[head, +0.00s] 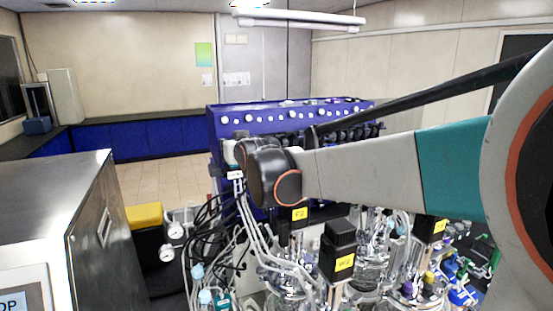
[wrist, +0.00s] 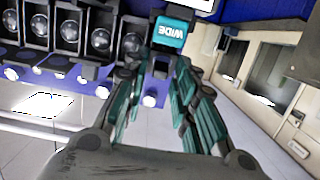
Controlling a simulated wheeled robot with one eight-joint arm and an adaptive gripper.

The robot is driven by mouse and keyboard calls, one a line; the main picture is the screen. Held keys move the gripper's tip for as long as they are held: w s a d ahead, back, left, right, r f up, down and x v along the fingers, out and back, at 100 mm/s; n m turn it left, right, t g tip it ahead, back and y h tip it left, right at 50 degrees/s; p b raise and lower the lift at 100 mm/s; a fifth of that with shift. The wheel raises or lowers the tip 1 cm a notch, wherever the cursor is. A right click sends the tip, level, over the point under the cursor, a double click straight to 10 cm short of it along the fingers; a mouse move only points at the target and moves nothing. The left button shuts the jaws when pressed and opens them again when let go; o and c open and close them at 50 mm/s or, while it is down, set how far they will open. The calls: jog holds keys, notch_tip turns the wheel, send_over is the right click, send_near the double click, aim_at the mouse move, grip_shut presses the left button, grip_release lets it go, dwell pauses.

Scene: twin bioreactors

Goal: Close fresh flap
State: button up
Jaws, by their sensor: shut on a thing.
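In the wrist view, my gripper (wrist: 158,72) reaches with its teal-and-black fingers to the row of black pump heads on the blue cabinet. It is shut on a small dark pump part between the fingertips, which mostly hide it. A teal label reading "WIDE" (wrist: 170,32) shows just beyond the fingertips. I cannot tell for sure whether the held part is the fresh flap. In the head view, my arm's wrist hides the gripper in front of the blue pump cabinet (head: 230,120).
Several pump heads with round rollers (wrist: 102,40) line up to the left in the wrist view. Below my arm in the head view stand glass reactor vessels (head: 285,275) with tubing and black motors (head: 338,250). A steel cabinet (head: 60,210) is at left. Open floor (head: 160,180) lies behind.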

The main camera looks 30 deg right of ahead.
jog(key=shift+s+f+t+b, duration=0.15)
jog(key=shift+f+t+b, duration=0.2)
jog(key=shift+b, duration=0.2)
jog(key=shift+t+h+b, duration=0.4)
jog(key=shift+t+b, duration=0.25)
jog(key=shift+b, duration=0.05)
